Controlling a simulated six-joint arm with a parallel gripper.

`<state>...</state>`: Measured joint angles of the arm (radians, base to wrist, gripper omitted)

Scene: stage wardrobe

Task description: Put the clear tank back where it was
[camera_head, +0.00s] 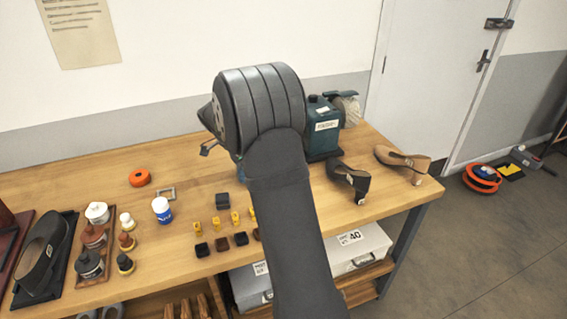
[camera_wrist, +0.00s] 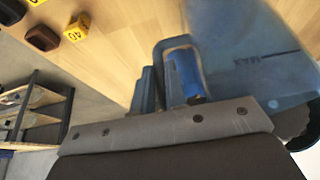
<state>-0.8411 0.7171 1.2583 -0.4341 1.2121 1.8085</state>
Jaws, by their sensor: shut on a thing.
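The clear tank (camera_wrist: 240,50) is a bluish see-through vessel with dark marking on its side, at the right of the wrist view. A loop-shaped handle stands at its left side. My gripper (camera_wrist: 172,82) is shut on the tank at this handle. The tank is tilted in the wrist view, with the wooden table top behind it; I cannot tell whether it touches the table. In the head view my arm hides nearly all of the tank and the grip. A teal machine (camera_head: 322,140) with a white label stands at the back right of the table.
The wooden table (camera_head: 190,185) holds an orange ring (camera_head: 139,177), a white-and-blue jar (camera_head: 162,210), several small yellow and dark blocks, and bottles on a rack at the left. A dark shoe (camera_head: 350,178) and a tan shoe (camera_head: 402,160) stand at the right.

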